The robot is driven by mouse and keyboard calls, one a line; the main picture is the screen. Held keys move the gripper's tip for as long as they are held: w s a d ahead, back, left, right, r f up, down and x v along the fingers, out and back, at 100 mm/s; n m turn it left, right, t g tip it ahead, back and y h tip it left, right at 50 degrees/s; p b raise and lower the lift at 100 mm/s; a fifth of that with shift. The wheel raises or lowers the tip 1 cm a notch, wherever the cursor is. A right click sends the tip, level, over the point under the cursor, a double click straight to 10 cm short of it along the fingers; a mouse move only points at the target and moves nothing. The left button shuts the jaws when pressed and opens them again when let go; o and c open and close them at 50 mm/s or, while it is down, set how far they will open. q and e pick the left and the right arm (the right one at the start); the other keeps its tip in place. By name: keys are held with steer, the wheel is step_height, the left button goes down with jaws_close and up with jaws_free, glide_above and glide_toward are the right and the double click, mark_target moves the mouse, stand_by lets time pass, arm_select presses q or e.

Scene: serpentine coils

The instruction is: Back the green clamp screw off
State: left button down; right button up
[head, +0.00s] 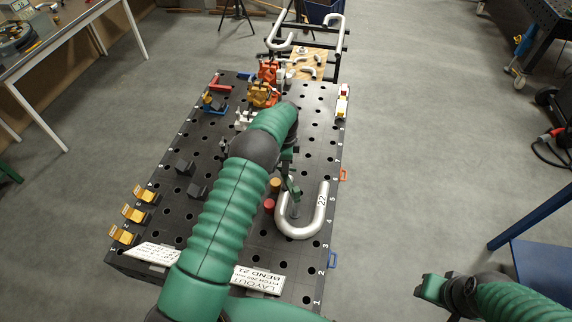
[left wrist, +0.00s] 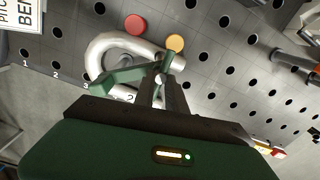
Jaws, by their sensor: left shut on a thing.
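The green clamp (head: 293,188) stands on the dark perforated table beside a silver U-shaped tube (head: 321,212) marked 22. In the left wrist view the clamp's green arm (left wrist: 118,76) reaches over the tube (left wrist: 97,50). My left gripper (left wrist: 160,84) is shut on the clamp's screw (left wrist: 163,64); the exact contact is small and partly covered by the fingers. In the head view my left arm hides much of the gripper and part of the clamp. My right gripper (head: 428,288) is off the table at the lower right, away from the clamp; its opening is unclear.
A red pin (head: 269,206) and an orange pin (head: 275,185) stand close to the tube. Yellow brackets (head: 133,214) line the table's left edge. Orange clamps (head: 263,94) stand at the far end.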

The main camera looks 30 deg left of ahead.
arm_select(q)
steer(key=shift+a+f, duration=0.15)
steer(key=shift+a, duration=0.1)
steer(key=shift+f+n+b, duration=0.15)
steer(key=shift+n+b, duration=1.05)
steer(key=n+b, duration=0.2)
steer(key=n, duration=0.1)
steer(key=n+b, duration=0.1)
steer(key=n, duration=0.3)
steer(key=shift+s+b, duration=0.1)
steer(key=shift+b, duration=0.2)
steer(key=n+b, duration=0.1)
steer(key=n, duration=0.3)
steer(key=shift+n, duration=0.3)
steer(key=n, duration=0.4)
steer(key=shift+n, duration=0.3)
steer(key=n, duration=0.5)
steer(key=shift+s, duration=0.1)
steer(key=n, duration=0.5)
steer(key=shift+n, duration=0.4)
steer(key=n, duration=0.4)
steer(key=shift+d, duration=0.2)
steer(key=shift+n, duration=0.3)
